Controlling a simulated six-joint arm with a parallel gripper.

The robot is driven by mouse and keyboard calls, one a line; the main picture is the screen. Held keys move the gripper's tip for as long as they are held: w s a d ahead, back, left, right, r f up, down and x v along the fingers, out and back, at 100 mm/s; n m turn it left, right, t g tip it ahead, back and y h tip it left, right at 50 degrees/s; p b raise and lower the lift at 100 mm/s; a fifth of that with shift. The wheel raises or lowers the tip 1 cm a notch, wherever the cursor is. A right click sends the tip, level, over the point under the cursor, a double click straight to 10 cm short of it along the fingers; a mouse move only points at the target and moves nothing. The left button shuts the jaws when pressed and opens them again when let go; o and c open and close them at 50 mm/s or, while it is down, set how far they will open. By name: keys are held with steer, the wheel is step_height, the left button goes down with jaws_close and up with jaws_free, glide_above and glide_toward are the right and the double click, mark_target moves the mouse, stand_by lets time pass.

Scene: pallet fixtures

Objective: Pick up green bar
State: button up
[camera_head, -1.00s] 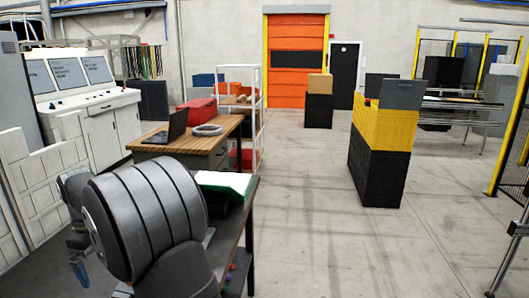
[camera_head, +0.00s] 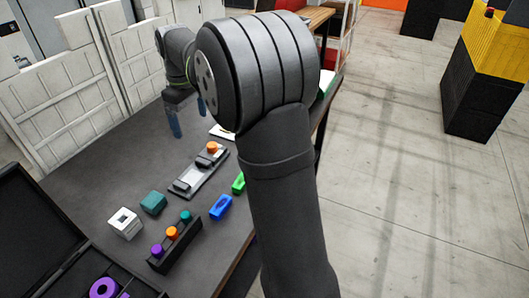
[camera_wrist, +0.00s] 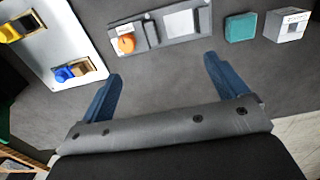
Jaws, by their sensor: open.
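A small bright green bar (camera_head: 238,183) lies on the dark table in the head view, behind the blue block. My arm link partly covers its right side. My gripper (camera_head: 188,122) is farther back over the table, with its two blue fingers spread apart and nothing between them. The gripper also shows in the wrist view (camera_wrist: 162,70), open above bare grey table. I cannot make out the green bar in the wrist view; a green strip at its left edge is too cut off to identify.
A grey fixture (camera_head: 198,176) with an orange knob lies left of the bar. A blue block (camera_head: 220,207), a peg rack (camera_head: 176,242), a teal block (camera_head: 153,203) and a white block (camera_head: 124,223) are nearer. A white plate (camera_wrist: 62,30) lies at upper left in the wrist view.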

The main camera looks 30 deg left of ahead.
steer(key=d, duration=1.4)
steer(key=shift+n, duration=0.3)
steer(key=f, duration=1.1)
steer(key=shift+w+d+f, duration=0.1)
steer(key=shift+d+f, duration=0.15)
steer(key=shift+w+f, duration=0.15)
steer(key=shift+f, duration=1.3)
steer(key=shift+w+f, duration=0.15)
steer(key=shift+f, duration=1.25)
steer(key=c, duration=1.1)
steer(key=shift+c, duration=0.2)
steer(key=shift+a+r, duration=0.1)
